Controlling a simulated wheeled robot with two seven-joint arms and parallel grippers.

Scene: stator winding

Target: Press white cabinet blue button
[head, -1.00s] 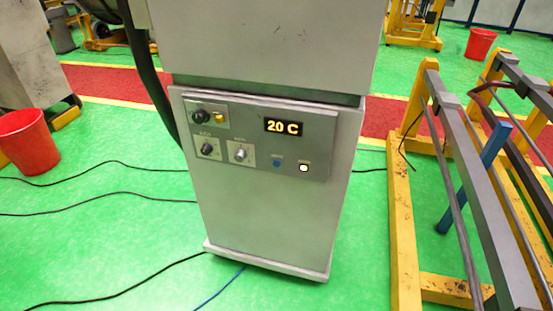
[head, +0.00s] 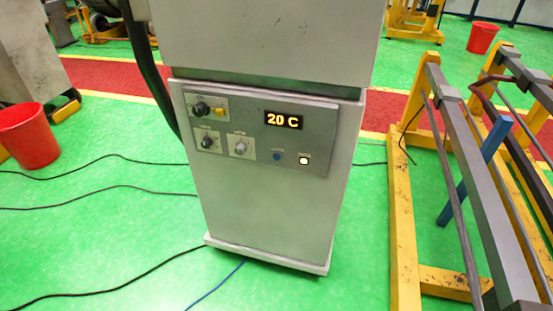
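The white cabinet (head: 262,212) stands upright in the middle of the head view. Its grey control panel (head: 250,112) faces me and carries a lit display (head: 283,120) reading 20 C. The small round blue button (head: 277,156) is low on the panel, below the display. A lit white button (head: 304,160) is just to its right. Several knobs and a yellow switch (head: 220,112) are on the panel's left side. Neither of my grippers is in view, and nothing covers the blue button.
Yellow and grey metal racks (head: 405,230) stand close on the right. A red bucket (head: 30,138) is on the left. Black cables (head: 110,287) and a blue cable (head: 215,287) lie on the green floor. The floor in front of the cabinet is otherwise clear.

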